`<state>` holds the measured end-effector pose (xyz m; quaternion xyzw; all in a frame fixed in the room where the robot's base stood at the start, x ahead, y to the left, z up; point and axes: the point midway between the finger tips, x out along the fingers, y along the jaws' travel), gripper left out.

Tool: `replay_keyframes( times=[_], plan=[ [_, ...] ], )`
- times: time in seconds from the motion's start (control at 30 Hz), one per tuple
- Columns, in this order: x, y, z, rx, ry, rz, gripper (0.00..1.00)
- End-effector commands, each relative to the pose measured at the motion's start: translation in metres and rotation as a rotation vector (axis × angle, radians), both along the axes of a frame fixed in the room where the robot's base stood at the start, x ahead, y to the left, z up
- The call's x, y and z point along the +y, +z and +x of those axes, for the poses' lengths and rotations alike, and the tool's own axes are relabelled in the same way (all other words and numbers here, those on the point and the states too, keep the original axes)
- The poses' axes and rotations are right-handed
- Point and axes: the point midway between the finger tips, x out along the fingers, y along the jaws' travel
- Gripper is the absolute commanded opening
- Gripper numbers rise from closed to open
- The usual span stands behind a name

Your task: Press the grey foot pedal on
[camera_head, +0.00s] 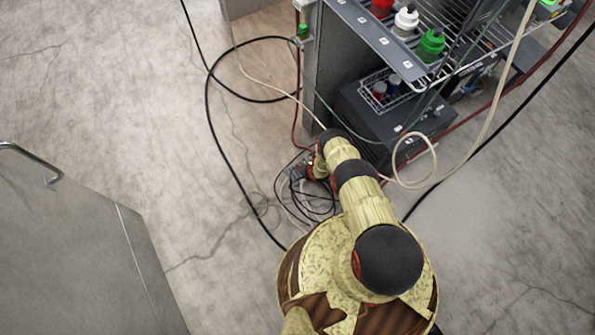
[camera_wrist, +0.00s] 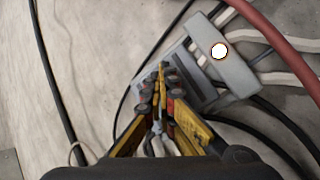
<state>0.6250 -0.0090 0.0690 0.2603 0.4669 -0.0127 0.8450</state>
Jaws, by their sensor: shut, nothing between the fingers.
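The grey foot pedal (camera_wrist: 238,77) lies on the floor in the wrist view. Its light-grey housing bears a round lamp (camera_wrist: 219,51), bright white with an orange rim. A darker grey plate lies beside the housing, partly hidden by my fingers. My gripper (camera_wrist: 162,75) is shut and empty, its yellow fingertips over or against the plate's left part; I cannot tell whether they touch it. In the head view the pedal (camera_head: 297,174) shows only as a small grey piece beside my arm's end. My gripper is mostly hidden there by my arm.
Black cables (camera_head: 211,120) loop over the floor around the pedal. A red hose (camera_wrist: 283,42) and pale cables pass close to it in the wrist view. A rack (camera_head: 375,45) with bottles stands beyond my arm. A grey cabinet (camera_head: 75,235) stands left, with open floor between.

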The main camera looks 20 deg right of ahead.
Motion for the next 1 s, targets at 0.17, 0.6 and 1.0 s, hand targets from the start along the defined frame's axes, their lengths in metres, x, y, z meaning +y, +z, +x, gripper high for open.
replay_keyframes(
  times=[0.17,0.6,1.0],
  plan=[
    [0.0002,-0.0010,-0.0015,0.002,0.000,0.000,0.00],
    [0.0004,-0.0030,-0.0021,0.003,0.001,0.000,0.00],
    [0.0006,-0.0108,-0.0034,0.004,0.001,-0.001,0.00]
  ],
)
